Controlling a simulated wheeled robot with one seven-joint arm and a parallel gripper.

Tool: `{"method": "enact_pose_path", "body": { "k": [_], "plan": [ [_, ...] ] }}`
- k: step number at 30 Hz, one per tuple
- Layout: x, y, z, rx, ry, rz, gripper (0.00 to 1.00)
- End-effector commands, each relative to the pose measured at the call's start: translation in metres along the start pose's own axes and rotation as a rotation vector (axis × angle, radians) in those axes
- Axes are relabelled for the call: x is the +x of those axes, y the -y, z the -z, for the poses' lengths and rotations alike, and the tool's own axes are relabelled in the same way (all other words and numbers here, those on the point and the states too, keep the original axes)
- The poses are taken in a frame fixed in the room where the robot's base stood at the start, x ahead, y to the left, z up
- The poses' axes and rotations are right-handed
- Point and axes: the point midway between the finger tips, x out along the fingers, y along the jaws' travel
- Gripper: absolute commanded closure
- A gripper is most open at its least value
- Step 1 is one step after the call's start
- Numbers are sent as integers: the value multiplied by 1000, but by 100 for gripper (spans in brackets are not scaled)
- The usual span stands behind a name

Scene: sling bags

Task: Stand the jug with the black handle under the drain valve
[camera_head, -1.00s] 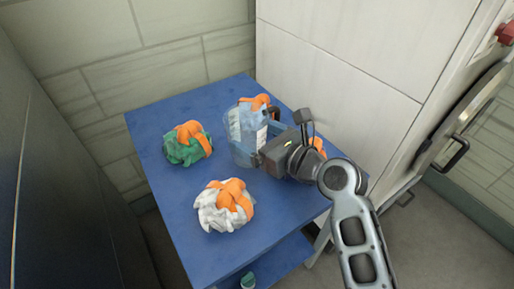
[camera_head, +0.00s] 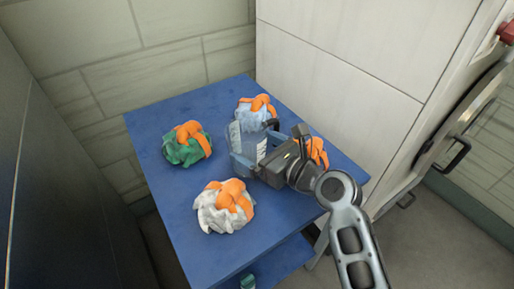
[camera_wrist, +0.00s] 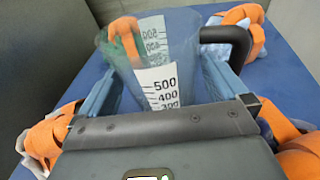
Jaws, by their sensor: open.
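The clear measuring jug (camera_head: 245,148) with white scale strips is over the blue table top, in front of the blue bag. In the wrist view the jug (camera_wrist: 150,50) shows its 500, 400 and 300 marks, and its black handle (camera_wrist: 232,38) is on the right. My gripper (camera_head: 258,155) is open, with its blue fingers (camera_wrist: 160,85) on both sides of the jug. I cannot tell whether the fingers touch it. The jug's base is hidden, so its contact with the table is unclear. I cannot make out a drain valve.
On the blue table (camera_head: 190,235) lie a green bag (camera_head: 182,152), a white bag (camera_head: 217,214) and a light blue bag (camera_head: 250,118), all with orange straps. Another orange-strapped bag (camera_head: 318,150) is partly behind my gripper. A pale cabinet (camera_head: 340,60) borders the table; a red part (camera_head: 507,32) shows upper right.

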Motion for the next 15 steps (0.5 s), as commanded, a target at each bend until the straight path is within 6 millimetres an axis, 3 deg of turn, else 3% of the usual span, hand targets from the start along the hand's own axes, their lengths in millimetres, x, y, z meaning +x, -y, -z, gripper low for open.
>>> {"method": "enact_pose_path", "body": {
  "k": [5,15],
  "plan": [
    [-21,0,-1,1,0,1,0],
    [-90,1,-1,0,0,3,0]
  ]
}}
